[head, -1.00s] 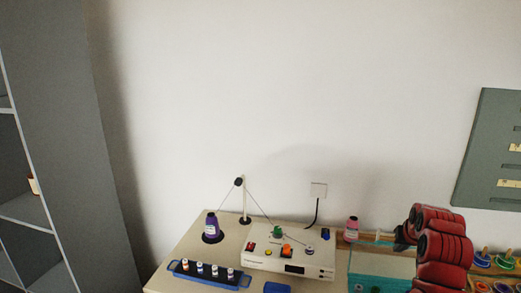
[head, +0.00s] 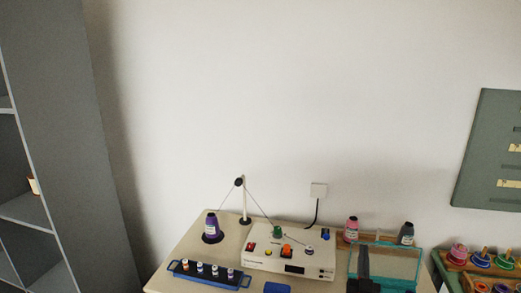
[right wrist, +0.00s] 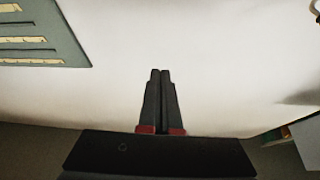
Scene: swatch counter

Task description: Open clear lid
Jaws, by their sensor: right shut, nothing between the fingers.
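The clear lid (head: 395,262) is a see-through panel with a teal rim, at the lower right of the head view on a teal box. I cannot tell from this angle whether it lies flat or is tilted up. My right gripper (head: 364,258) shows dark at the lid's left side, rising from the bottom edge of the picture. In the right wrist view its two black fingers (right wrist: 161,72) are together with nothing between them, against the pale wall. Whether it touches the lid is unclear. My left gripper is not in view.
A pink spool (head: 351,230) and a dark grey spool (head: 407,233) stand behind the box. A white control unit (head: 288,262) stands to its left. Coloured rings on pegs (head: 481,260) stand to its right. A green-grey board (head: 490,150) hangs on the wall.

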